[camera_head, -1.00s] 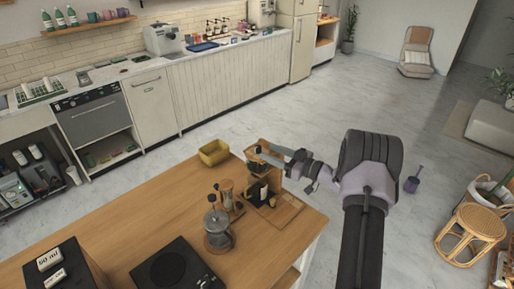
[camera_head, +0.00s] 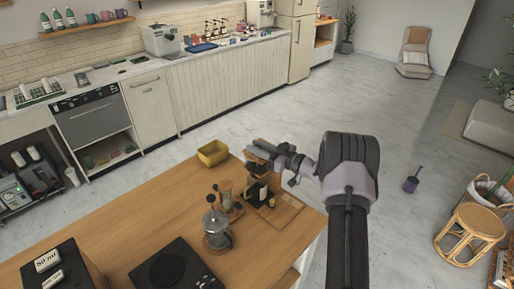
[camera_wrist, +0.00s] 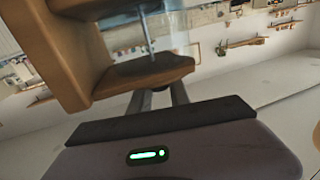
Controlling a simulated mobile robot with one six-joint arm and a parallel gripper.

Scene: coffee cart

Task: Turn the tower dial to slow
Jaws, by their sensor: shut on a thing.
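The wooden drip tower (camera_head: 254,188) stands on a wooden board near the table's far right corner. Its wooden frame and shelf (camera_wrist: 150,74) fill the upper left of the wrist view, with a thin upright metal rod above the shelf. My gripper (camera_head: 257,150) is at the top of the tower, reaching in from the right. In the wrist view, my gripper's two fingers (camera_wrist: 160,97) run up close together behind the shelf edge, which hides their tips. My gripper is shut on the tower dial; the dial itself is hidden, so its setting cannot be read.
A yellow bin (camera_head: 212,153) stands left of the tower. A black hot plate (camera_head: 172,268) lies nearer. The table's left middle is clear.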

